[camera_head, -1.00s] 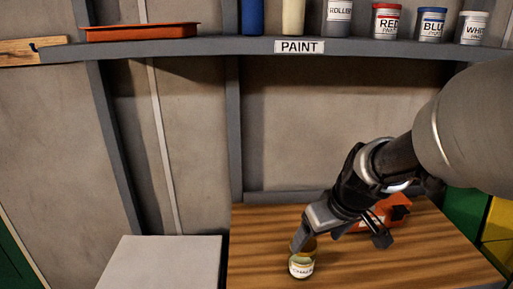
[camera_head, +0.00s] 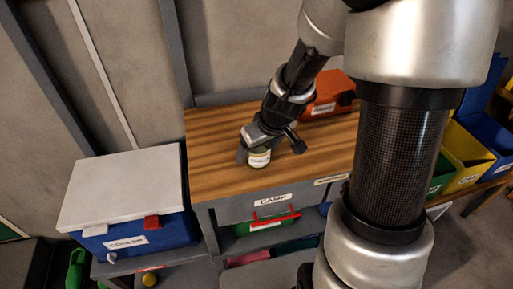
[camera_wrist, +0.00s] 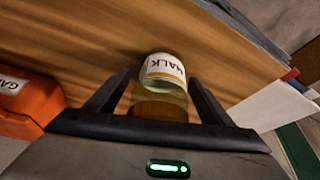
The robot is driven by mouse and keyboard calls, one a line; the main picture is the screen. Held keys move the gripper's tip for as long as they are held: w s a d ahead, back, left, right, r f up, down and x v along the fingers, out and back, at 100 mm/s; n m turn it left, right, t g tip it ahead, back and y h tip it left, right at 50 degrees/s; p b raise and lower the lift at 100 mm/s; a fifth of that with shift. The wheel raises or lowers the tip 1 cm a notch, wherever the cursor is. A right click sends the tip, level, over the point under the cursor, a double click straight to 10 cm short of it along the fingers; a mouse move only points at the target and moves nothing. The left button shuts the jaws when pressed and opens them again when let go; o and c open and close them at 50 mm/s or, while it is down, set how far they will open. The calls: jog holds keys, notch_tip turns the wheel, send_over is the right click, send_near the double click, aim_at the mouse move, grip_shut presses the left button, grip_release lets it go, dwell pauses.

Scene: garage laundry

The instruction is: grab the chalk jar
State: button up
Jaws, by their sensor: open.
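The chalk jar (camera_head: 259,158) is a small glass jar with a white label. It stands on the wooden tabletop (camera_head: 215,140) near its front edge. My gripper (camera_head: 271,146) is open at the jar, with one finger to its left and one to its right. In the wrist view the jar (camera_wrist: 163,82) lies between the two open fingers (camera_wrist: 158,100). Its label reads part of "CHALK". I cannot tell whether either finger touches it. The gripper hides part of the jar in the head view.
An orange case (camera_head: 328,92) sits on the tabletop behind my gripper. A blue cooler (camera_head: 140,238) with a white lid (camera_head: 120,185) stands to the left. Yellow (camera_head: 465,155) and blue bins are at the right.

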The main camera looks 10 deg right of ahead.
jog(key=c, duration=1.2)
jog(key=shift+c, duration=0.3)
jog(key=shift+r, duration=0.1)
